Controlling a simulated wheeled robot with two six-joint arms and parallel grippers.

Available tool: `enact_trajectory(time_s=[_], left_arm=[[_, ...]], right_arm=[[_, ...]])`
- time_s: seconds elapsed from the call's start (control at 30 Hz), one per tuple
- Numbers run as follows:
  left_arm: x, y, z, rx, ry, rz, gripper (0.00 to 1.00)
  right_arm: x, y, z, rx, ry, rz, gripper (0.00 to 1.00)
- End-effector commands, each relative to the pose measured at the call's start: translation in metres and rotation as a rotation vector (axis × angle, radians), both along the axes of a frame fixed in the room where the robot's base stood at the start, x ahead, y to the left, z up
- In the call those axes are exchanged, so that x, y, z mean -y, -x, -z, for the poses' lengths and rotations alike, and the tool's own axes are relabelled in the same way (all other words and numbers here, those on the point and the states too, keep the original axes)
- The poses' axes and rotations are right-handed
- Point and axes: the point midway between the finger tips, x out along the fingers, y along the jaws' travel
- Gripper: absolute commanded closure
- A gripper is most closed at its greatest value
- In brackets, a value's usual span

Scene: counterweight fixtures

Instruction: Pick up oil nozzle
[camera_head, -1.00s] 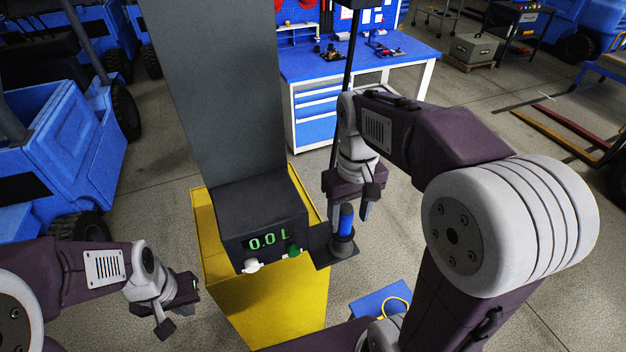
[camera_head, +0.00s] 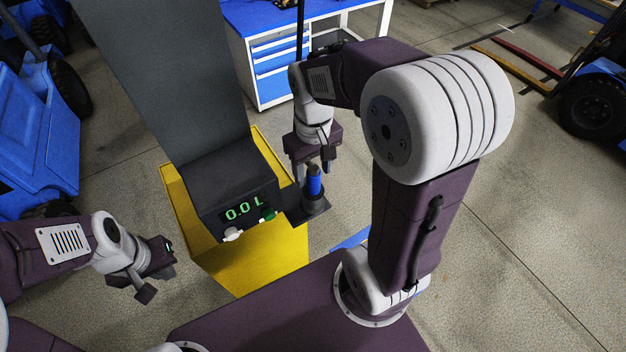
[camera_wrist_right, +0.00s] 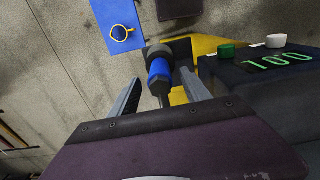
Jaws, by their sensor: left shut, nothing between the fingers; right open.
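The oil nozzle (camera_head: 314,180) has a blue grip and stands upright in a dark holder (camera_head: 314,204) on the side of the dispenser. My right gripper (camera_head: 314,170) is open just above it. In the right wrist view the nozzle (camera_wrist_right: 159,72) shows between and ahead of the two open fingers of my right gripper (camera_wrist_right: 160,98), with no clear contact. My left gripper (camera_head: 152,280) is shut and empty, to the left of the dispenser and apart from it.
The yellow dispenser (camera_head: 262,262) has a dark head with a green display (camera_head: 243,208), a white knob (camera_head: 232,235) and a green knob (camera_head: 267,214). A tall dark column rises behind it. A blue workbench (camera_head: 290,20) stands at the back. A blue mat with a yellow ring (camera_wrist_right: 121,33) lies on the floor.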

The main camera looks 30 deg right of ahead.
Motion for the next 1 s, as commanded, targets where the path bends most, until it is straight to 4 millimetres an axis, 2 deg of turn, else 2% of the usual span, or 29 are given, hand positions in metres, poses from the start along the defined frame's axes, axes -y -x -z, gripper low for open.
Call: enact_trajectory(time_s=[0.07,0.2,0.43,0.47,0.63,0.67,1.0], left_arm=[[0.0,0.0,-0.01,0.0,0.0,0.0,1.0],[0.0,0.0,-0.009,0.0,0.0,0.0,1.0],[0.0,0.0,-0.009,0.0,0.0,0.0,1.0],[0.0,0.0,-0.009,0.0,0.0,0.0,1.0],[0.0,0.0,-0.009,0.0,0.0,0.0,1.0],[0.0,0.0,-0.009,0.0,0.0,0.0,1.0],[0.0,0.0,-0.009,0.0,0.0,0.0,1.0]], right_arm=[[-0.001,0.003,0.012,-0.009,0.0,0.0,0.44],[-0.001,0.002,0.032,-0.004,-0.001,0.0,0.44],[-0.001,0.001,0.036,0.0,0.0,0.0,0.44],[-0.001,0.001,0.036,0.0,0.0,0.0,0.5],[-0.001,0.001,0.036,0.0,0.0,0.0,0.97],[-0.001,0.001,0.036,0.0,0.0,0.0,1.0],[-0.001,0.001,0.035,0.0,0.0,0.0,1.0]])
